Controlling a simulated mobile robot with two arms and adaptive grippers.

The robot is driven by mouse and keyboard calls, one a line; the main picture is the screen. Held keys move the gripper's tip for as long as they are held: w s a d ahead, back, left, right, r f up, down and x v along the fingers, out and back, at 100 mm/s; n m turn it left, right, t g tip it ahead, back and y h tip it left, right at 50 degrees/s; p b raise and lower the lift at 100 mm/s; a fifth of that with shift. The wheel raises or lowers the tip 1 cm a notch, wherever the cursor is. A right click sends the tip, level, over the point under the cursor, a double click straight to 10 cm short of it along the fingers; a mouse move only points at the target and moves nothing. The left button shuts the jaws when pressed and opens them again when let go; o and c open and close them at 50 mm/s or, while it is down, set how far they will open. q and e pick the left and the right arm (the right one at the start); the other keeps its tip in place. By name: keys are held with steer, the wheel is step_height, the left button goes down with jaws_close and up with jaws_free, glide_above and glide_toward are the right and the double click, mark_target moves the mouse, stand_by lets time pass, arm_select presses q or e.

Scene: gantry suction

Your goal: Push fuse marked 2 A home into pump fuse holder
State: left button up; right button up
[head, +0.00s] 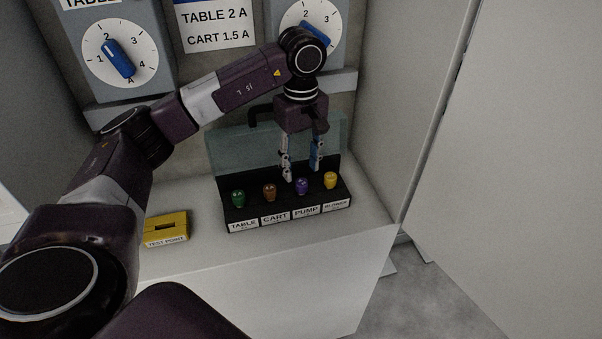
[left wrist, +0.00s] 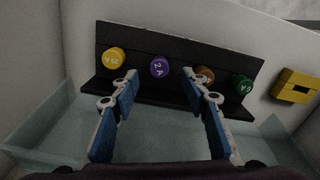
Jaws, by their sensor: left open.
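The purple fuse (head: 301,186) stands in the holder marked PUMP on the black fuse block (head: 238,213). In the left wrist view its cap (left wrist: 159,67) reads 2 A. My left gripper (head: 302,175) is open, just above and behind the purple fuse, its fingers pointing down. In the left wrist view the open left gripper (left wrist: 160,75) has its fingertips on either side of the purple fuse, with nothing between the blue pads. I cannot tell how deep the fuse sits. My right gripper is not in view.
Green (head: 238,199), brown (head: 269,192) and yellow (head: 330,180) fuses stand in the TABLE, CART and BLOWER holders. A clear raised cover (head: 232,152) is behind the block. A yellow test point box (head: 167,228) sits left. Dials (head: 118,58) are on the back wall; a side wall bounds the right.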

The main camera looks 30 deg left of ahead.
mark_target(301, 182)
arm_select(q)
step_height(301, 182, up, 9)
stand_by(0.3)
steer(key=shift+d+f, duration=0.1)
steer(key=shift+f, duration=0.05)
stand_by(0.4)
